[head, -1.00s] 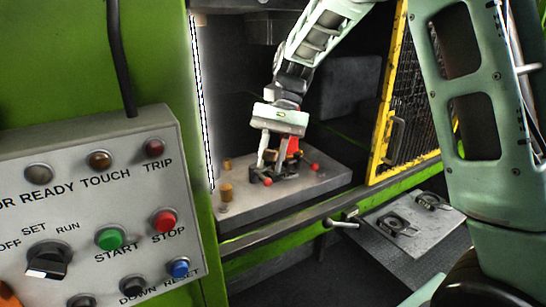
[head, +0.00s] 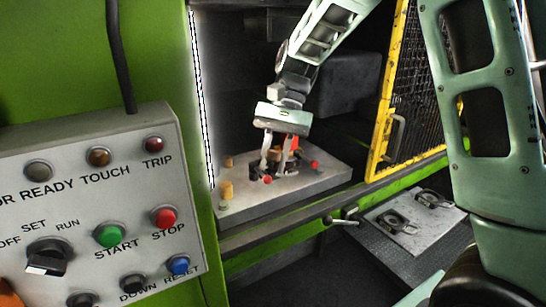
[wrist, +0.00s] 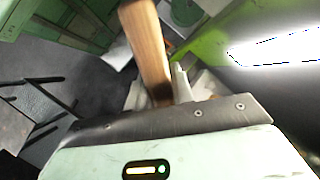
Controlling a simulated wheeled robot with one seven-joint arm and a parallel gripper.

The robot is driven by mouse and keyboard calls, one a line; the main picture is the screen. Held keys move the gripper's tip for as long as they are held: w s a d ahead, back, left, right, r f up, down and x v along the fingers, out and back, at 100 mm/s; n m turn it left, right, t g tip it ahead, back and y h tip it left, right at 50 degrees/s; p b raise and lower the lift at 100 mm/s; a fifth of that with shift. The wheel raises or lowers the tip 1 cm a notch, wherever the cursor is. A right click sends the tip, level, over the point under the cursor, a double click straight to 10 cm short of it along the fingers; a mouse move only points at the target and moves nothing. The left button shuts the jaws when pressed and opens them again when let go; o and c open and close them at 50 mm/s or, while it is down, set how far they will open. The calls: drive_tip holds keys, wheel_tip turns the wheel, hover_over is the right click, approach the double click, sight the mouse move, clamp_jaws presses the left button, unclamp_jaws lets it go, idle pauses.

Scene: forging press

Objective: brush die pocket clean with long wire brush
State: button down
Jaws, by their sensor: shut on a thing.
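My gripper (head: 278,160) is inside the press opening, low over the grey die plate (head: 235,207). In the wrist view its fingers (wrist: 163,100) are shut on the wooden handle (wrist: 147,45) of the wire brush. The handle runs up out of the top of that view. The brush's bristles cannot be made out. A dark die fixture (head: 288,172) with red knobs lies directly under and behind the fingers. The die pocket is mostly hidden there, and I cannot tell whether the brush touches it. An orange-red patch (head: 295,143) shows by the fingers.
Brass-coloured posts (head: 227,190) stand on the plate's left. A yellow-framed mesh guard (head: 385,135) borders the opening on the right. The control panel (head: 95,215) fills the front left. A grey plate with handled parts (head: 415,222) lies at the lower right.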

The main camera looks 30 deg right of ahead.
drive_tip(key=shift+w+r+p, duration=0.15)
drive_tip(key=shift+w+p, duration=0.35)
drive_tip(key=shift+w, duration=0.15)
idle(0.4)
drive_tip(key=shift+s, duration=0.7)
drive_tip(key=shift+w, duration=0.15)
drive_tip(key=shift+w+p, duration=0.35)
drive_tip(key=shift+w, duration=0.25)
